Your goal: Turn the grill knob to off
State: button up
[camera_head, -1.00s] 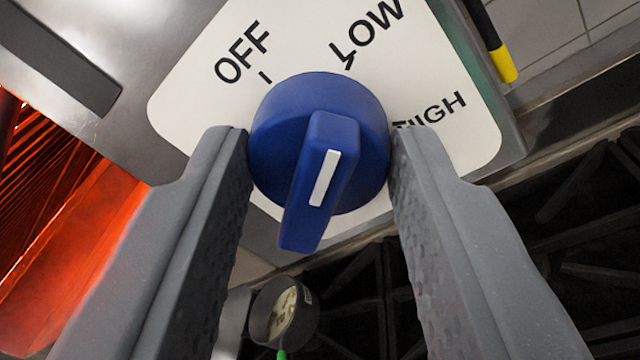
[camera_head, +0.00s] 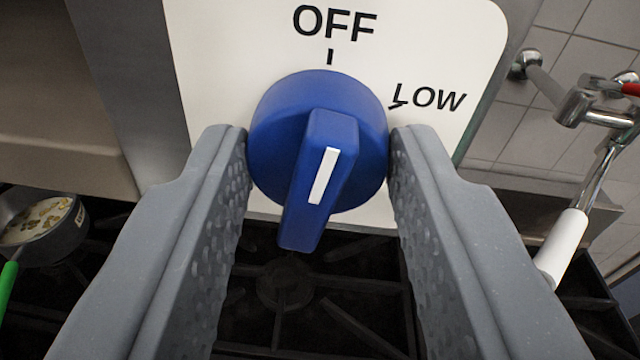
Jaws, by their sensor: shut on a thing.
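The blue grill knob (camera_head: 270,125) is in the middle of the view, on a white dial plate (camera_head: 215,70). A raised grip with a white stripe crosses its face. The upper end of the stripe leans slightly right of the OFF mark, which sits straight above the knob. The LOW mark is to the upper right of the knob. HIGH is out of sight. My gripper (camera_head: 319,140) is shut on the knob, with one finger against its left side and one against its right.
Black stove grates (camera_head: 290,290) lie below the knob. A pan of food (camera_head: 42,225) with a green handle stands on the left. A metal faucet (camera_head: 590,110) with a white grip (camera_head: 565,245) is at the right, before a tiled wall (camera_head: 500,120).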

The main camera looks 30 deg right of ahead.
jog(key=shift+f+n, duration=0.1)
jog(key=shift+n, duration=0.6)
jog(key=o, duration=1)
jog(key=shift+a, duration=0.1)
jog(key=b+v, duration=0.4)
jog(key=v, duration=0.9)
jog(key=shift+s+a, duration=0.2)
jog(key=shift+s, duration=0.1)
